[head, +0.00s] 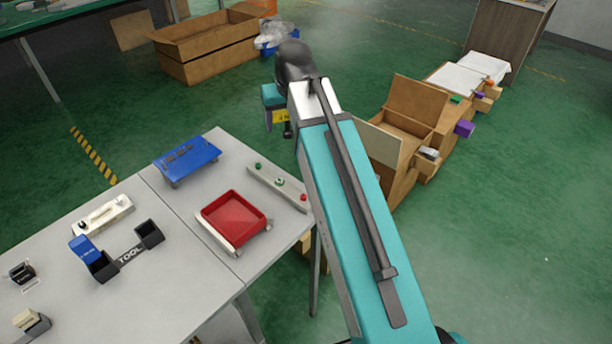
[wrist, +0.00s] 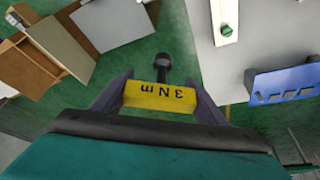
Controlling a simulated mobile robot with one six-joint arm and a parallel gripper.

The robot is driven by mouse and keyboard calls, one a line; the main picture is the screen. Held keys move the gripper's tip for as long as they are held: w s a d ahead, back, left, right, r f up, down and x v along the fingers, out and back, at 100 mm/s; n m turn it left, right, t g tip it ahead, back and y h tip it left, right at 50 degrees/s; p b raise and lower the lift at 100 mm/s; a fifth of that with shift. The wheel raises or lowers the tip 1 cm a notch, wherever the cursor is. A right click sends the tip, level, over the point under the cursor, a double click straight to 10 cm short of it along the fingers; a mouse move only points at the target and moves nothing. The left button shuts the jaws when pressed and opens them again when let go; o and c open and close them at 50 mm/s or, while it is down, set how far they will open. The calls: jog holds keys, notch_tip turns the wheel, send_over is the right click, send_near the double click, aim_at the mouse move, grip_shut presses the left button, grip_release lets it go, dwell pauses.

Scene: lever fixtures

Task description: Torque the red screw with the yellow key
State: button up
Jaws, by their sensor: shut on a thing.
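My gripper (wrist: 162,84) is shut on the yellow key (wrist: 160,98), which is marked "3 N m". Its dark shaft and round end point away from the jaws, above the green floor in the wrist view. In the head view the yellow key (head: 281,116) shows partly beside my arm, beyond the table. The red screw (head: 303,197) is at the near right end of a light grey bar (head: 268,177) on the table, apart from the key. Two green screws sit along the same bar. The wrist view shows one green screw (wrist: 227,30); the red screw is not visible there.
A red tray (head: 233,222), a blue slotted rack (head: 187,160) and a black TOOL holder (head: 130,254) with a blue block stand on the table. Cardboard boxes (head: 415,105) stand right of my arm. Open green floor lies around the table.

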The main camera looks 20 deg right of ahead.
jog(key=d, duration=0.5)
jog(key=shift+d, duration=0.1)
